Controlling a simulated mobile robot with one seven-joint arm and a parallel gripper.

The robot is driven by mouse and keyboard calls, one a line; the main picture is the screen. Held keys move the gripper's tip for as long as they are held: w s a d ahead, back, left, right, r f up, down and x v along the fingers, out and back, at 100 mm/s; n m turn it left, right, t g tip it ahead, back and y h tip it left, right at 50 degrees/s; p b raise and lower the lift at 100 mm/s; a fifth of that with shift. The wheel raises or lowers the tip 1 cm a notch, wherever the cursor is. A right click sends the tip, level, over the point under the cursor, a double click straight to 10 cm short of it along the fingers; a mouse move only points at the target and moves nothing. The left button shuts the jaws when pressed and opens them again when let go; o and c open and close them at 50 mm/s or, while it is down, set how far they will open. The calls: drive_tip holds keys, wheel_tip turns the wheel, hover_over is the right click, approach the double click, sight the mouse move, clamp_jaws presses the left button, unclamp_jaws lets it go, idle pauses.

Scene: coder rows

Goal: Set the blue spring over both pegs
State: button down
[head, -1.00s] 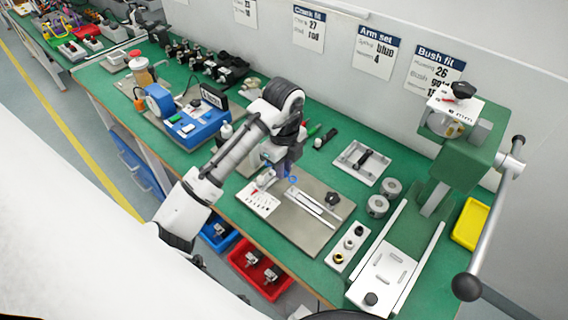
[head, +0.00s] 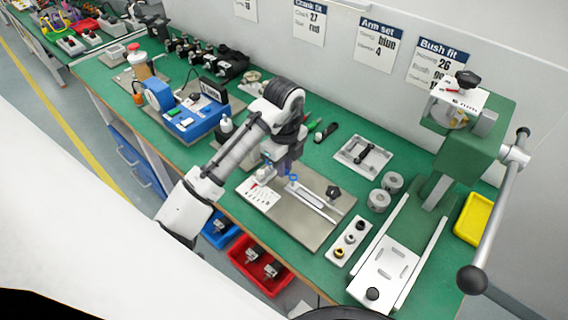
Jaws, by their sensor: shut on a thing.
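The blue spring (head: 292,178) is a tiny blue loop at the tip of my gripper (head: 289,174). My gripper is shut on it, low over the back left part of a grey metal plate (head: 303,234). The plate bears a pale slotted bar (head: 312,201) and a black knob (head: 333,192). The two pegs are too small or hidden behind the gripper to make out, so I cannot tell whether the spring touches them.
A white card (head: 258,193) with small marks lies on the plate's left. A white block with round bushes (head: 347,243) and grey cylinders (head: 379,200) stand to the right. A green press (head: 463,150) stands further right. A white tray (head: 363,155) lies behind.

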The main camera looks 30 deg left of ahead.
drive_tip(key=shift+f, duration=0.1)
idle(0.3)
drive_tip(key=shift+f+b, duration=0.3)
drive_tip(key=shift+b, duration=0.05)
drive_tip(key=shift+f, duration=0.15)
idle(0.3)
drive_tip(key=shift+f+b, duration=0.25)
drive_tip(key=shift+b, duration=0.1)
drive_tip(key=shift+f, duration=0.65)
idle(0.9)
drive_tip(key=c, duration=1.3)
unclamp_jaws()
drive_tip(key=shift+r, duration=0.1)
wheel_tip(320, 180, up, 14)
drive_tip(key=shift+b, duration=0.4)
